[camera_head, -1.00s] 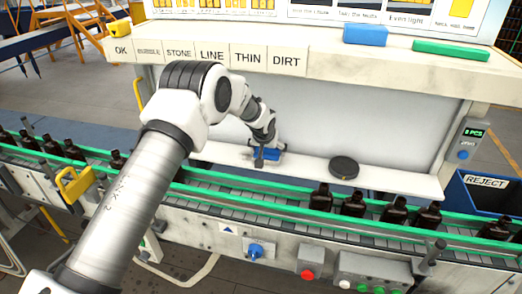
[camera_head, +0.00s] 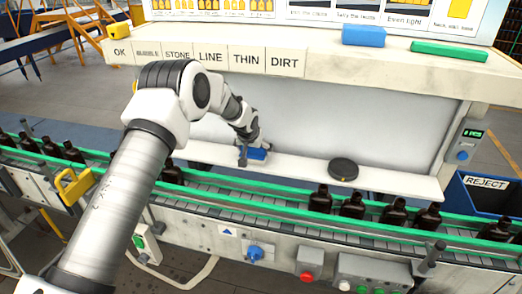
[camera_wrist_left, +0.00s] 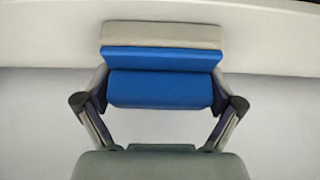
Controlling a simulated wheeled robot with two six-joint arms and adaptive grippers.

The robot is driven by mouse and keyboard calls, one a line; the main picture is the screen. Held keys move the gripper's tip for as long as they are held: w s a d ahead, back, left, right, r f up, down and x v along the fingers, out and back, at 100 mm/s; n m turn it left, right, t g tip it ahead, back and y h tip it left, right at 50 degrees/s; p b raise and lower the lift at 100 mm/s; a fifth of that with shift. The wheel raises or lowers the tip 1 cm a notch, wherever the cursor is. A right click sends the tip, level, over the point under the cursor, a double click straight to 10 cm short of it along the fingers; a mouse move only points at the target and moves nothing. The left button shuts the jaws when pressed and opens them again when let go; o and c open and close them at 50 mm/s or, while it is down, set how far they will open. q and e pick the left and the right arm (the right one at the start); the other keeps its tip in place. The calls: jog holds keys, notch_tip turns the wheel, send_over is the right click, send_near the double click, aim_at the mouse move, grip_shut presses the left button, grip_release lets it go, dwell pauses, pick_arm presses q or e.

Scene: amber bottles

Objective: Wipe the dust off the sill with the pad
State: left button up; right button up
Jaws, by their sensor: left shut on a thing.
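The sill (camera_head: 300,166) is a long pale ledge at the foot of the white back panel, behind the conveyor. The pad (camera_head: 258,154) has a blue top and, in the left wrist view, an off-white lower layer (camera_wrist_left: 160,35). My left gripper (camera_head: 245,156) is over the left part of the sill, shut on the pad. The left wrist view shows its two fingers on either side of the blue part (camera_wrist_left: 160,88). The pad is at the sill, but I cannot tell whether it presses on it. I cannot make out any dust. My right gripper is not in view.
A round black disc (camera_head: 343,167) sits on the sill, right of the pad. Green-railed conveyor (camera_head: 270,188) with amber bottles (camera_head: 352,204) runs in front. Above is a shelf (camera_head: 330,67) with a blue block (camera_head: 364,36) and green bar (camera_head: 449,49). The sill between pad and disc is clear.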

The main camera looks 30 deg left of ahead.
pick_arm(q)
jog(key=shift+s+a, duration=0.2)
jog(key=shift+a, duration=0.85)
jog(key=shift+s+a, duration=0.2)
jog(key=shift+a, duration=0.45)
jog(key=shift+s+a, duration=0.15)
jog(key=shift+a, duration=0.5)
jog(key=shift+s+a+f, duration=0.1)
jog(key=shift+a, duration=0.25)
notch_tip(320, 180, up, 4)
jog(key=p, duration=0.3)
jog(key=shift+r, duration=1.05)
